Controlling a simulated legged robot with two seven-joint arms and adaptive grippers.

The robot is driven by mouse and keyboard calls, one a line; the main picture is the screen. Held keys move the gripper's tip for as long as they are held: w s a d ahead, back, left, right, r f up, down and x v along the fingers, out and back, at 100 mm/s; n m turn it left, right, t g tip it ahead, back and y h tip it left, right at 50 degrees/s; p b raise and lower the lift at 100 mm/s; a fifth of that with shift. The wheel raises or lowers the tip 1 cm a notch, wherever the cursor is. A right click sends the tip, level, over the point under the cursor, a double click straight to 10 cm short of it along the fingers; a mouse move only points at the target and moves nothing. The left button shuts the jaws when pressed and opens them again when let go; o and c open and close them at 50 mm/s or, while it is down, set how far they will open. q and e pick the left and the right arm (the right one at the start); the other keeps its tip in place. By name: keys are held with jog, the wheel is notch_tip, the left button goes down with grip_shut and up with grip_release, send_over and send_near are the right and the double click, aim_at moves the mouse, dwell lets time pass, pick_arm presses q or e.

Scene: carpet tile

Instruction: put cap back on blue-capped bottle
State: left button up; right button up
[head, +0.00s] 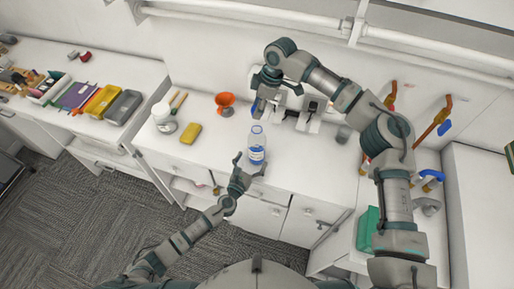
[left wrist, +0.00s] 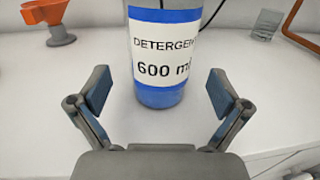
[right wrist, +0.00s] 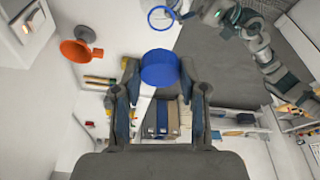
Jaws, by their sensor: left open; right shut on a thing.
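The clear bottle (head: 257,143) stands upright and uncapped near the counter's front edge. In the left wrist view the bottle (left wrist: 165,45) shows a white label reading "DETERGENT 600 ml" with blue bands; its top is out of frame. My left gripper (head: 248,167) is open in front of the bottle, its fingers (left wrist: 160,92) spread to either side, not touching it. My right gripper (right wrist: 160,82) is shut on the blue cap (right wrist: 159,67). In the head view my right gripper (head: 265,90) is above the counter, behind the bottle and higher.
An orange funnel (head: 225,101), yellow sponge (head: 190,133) and white container (head: 162,113) stand left of the bottle. A small glass (head: 343,133) is at right. Counter around the bottle is mostly clear.

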aim_at(256, 152)
pick_arm(q)
jog(key=shift+x, duration=2)
jog(key=c, duration=1.7)
jog(key=shift+c, duration=0.2)
pick_arm(e)
jog(key=shift+s+f, duration=0.1)
jog(key=shift+f, duration=2.25)
jog(key=shift+f, duration=0.1)
jog(key=shift+f, duration=0.8)
jog(key=shift+f, duration=0.6)
